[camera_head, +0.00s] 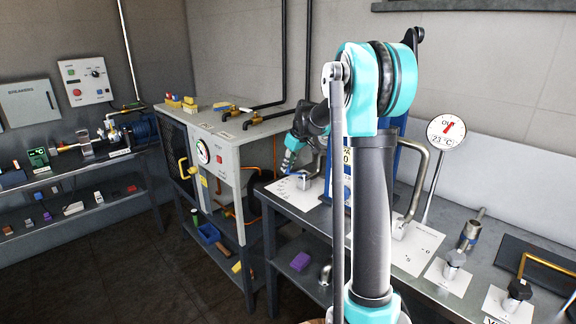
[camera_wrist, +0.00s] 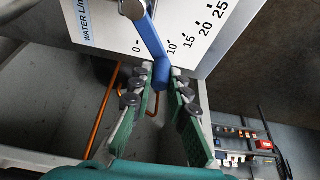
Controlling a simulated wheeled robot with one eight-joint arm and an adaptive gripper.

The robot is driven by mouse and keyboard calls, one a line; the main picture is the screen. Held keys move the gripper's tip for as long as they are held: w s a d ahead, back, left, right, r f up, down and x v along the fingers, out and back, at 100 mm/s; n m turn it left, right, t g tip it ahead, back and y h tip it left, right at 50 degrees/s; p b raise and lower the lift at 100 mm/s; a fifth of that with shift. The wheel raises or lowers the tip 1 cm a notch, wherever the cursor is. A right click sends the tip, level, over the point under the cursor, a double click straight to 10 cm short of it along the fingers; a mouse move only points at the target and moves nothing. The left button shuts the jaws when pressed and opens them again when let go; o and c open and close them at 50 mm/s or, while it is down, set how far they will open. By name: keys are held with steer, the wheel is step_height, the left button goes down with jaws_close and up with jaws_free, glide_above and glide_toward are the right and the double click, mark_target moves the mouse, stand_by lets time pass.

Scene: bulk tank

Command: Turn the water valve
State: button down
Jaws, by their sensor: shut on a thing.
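The water valve's blue lever (camera_wrist: 151,42) shows in the wrist view, running from a grey hub (camera_wrist: 133,8) at the top down between my fingers. It lies across a white plate (camera_wrist: 205,25) marked "WATER" with a scale, passing between the 0 and 10 marks. My gripper (camera_wrist: 159,84), with green fingers and dark round pads, is shut on the lever's lower end. In the head view my gripper (camera_head: 289,160) is at the bench's left end, by a white plate (camera_head: 298,190); my arm partly hides this area.
A grey cabinet (camera_head: 228,145) with a gauge stands left of the bench. A round dial (camera_head: 446,132) on a stem and several valve handles stand on the bench at right. Shelves with small coloured items (camera_head: 75,208) line the left wall. The floor between is clear.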

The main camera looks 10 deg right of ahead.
steer(key=c, duration=1.4)
jaws_free()
steer(key=shift+c, duration=0.2)
step_height(320, 180, up, 10)
